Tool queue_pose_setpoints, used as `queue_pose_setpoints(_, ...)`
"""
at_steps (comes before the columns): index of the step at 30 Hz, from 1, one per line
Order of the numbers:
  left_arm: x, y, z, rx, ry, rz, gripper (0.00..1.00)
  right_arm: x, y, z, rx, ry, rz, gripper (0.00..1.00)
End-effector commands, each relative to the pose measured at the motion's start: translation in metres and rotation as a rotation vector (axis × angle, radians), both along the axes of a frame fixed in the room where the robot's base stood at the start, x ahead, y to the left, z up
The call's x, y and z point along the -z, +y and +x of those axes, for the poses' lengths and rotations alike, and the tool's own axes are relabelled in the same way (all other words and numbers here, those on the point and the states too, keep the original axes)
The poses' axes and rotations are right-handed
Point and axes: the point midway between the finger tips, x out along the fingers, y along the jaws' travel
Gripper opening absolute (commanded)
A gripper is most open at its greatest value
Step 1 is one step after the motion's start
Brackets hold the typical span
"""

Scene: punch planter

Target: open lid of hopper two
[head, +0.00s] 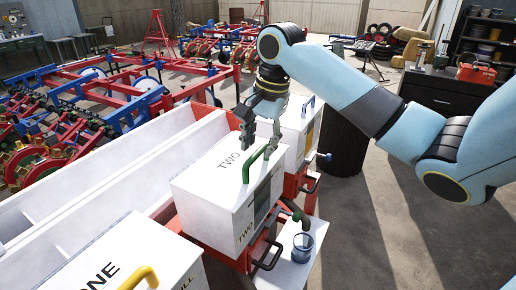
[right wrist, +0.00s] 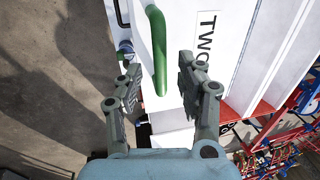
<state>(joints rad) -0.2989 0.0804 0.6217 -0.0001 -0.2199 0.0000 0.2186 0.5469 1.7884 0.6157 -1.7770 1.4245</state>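Hopper two (head: 232,200) is a white box marked TWO on its top and front, and its lid (head: 207,182) lies closed. A green bar handle (head: 250,167) stands on the lid; it also shows in the right wrist view (right wrist: 157,45). My right gripper (head: 261,148) is open above the far end of this handle. In the right wrist view (right wrist: 160,88) the handle's near end appears between the spread fingers, and no finger is shut on it. I cannot tell how far above it the fingertips are. My left gripper is not in view.
Hopper one (head: 90,275) with a yellow handle (head: 139,277) is at the lower left. Another white hopper (head: 294,128) with a blue handle stands behind. A blue cup (head: 302,246) sits on a white stand at the front right. Open floor lies to the right.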

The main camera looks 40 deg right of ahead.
Motion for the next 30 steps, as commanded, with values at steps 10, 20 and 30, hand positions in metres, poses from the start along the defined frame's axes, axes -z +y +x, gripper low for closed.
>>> queue_pose_setpoints(10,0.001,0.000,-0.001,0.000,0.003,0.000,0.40,0.018,0.001,0.003,-0.002,0.000,0.000,0.38)
queue_pose_setpoints(20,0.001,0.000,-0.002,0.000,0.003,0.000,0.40,0.018,0.001,0.003,-0.002,0.000,-0.001,0.12)
queue_pose_setpoints(30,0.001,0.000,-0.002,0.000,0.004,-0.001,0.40,0.018,0.001,0.003,-0.001,0.000,-0.001,0.00)
